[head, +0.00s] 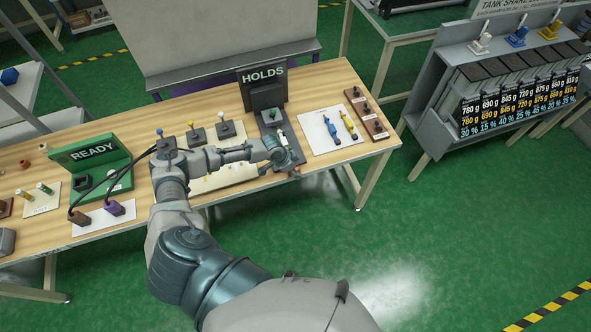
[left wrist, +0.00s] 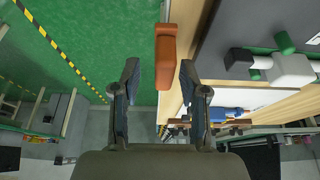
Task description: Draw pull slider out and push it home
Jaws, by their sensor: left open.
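The pull slider seems to be the orange-brown bar handle (left wrist: 166,62), which sticks out past the table's front edge in the left wrist view. My left gripper (left wrist: 158,82) is open, with one finger on each side of the handle's line. The handle looks ahead of the fingertips; I cannot tell whether they touch it. In the head view my left gripper (head: 288,158) is at the front edge of the table, by the dark fixture under the HOLDS sign (head: 263,86). It mostly hides the handle there. My right gripper is not in view.
A grey-and-white clamp with green ends (left wrist: 278,66) lies on the dark fixture plate (left wrist: 235,25), right of the fingers. A white sheet (head: 318,143) with blue and yellow tools lies right of the fixture. The green READY stand (head: 115,158) is at left. Floor in front is clear.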

